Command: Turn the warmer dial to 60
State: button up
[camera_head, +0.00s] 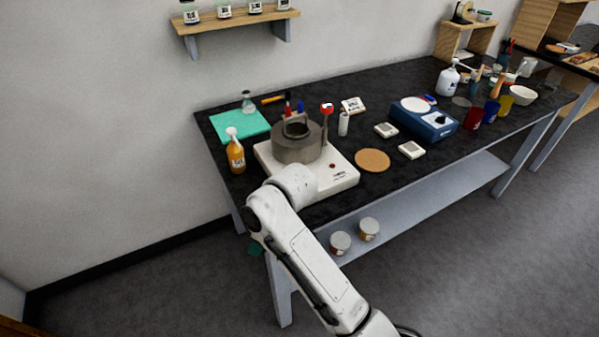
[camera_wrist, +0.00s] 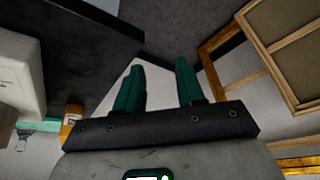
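A white-based unit (camera_head: 340,178) with a grey pot (camera_head: 298,143) on it stands at the table's near left; I take it for the warmer. A small dark red spot (camera_head: 333,166) on its front could be a dial or lamp; I cannot tell, and no numbers are readable. My arm hides part of its near side. In the wrist view, part of the white unit (camera_wrist: 14,60) shows at the left edge. My gripper (camera_wrist: 158,72) has its two green fingers apart with nothing between them. In the head view, it shows partly as green (camera_head: 256,250), below the table's near edge.
A blue device (camera_head: 408,124) with a white plate and black knob stands further right. Two tubs (camera_head: 341,242) sit on the lower shelf.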

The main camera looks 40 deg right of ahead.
jog(key=w+d+r+n+g+h, duration=0.1)
jog(key=w+d+r+n, duration=0.2)
jog(key=d, duration=0.4)
jog(key=w+d+r+n+g+h, duration=0.1)
jog(key=w+d+r+g, duration=0.1)
jog(key=d+r, duration=0.35)
jog(key=w+d+r+n+g, duration=0.1)
jog(key=w+d+r+n, duration=0.15)
jog(key=d, duration=0.65)
jog(key=shift+m, duration=0.35)
jog(key=f+b, duration=0.1)
jog(key=f, duration=0.2)
jog(key=f+b, duration=0.4)
jog(key=f, duration=0.1)
jog(key=shift+w+f, duration=0.25)
jog(key=shift+f, duration=1.1)
jog(key=shift+c, duration=0.3)
grip_shut()
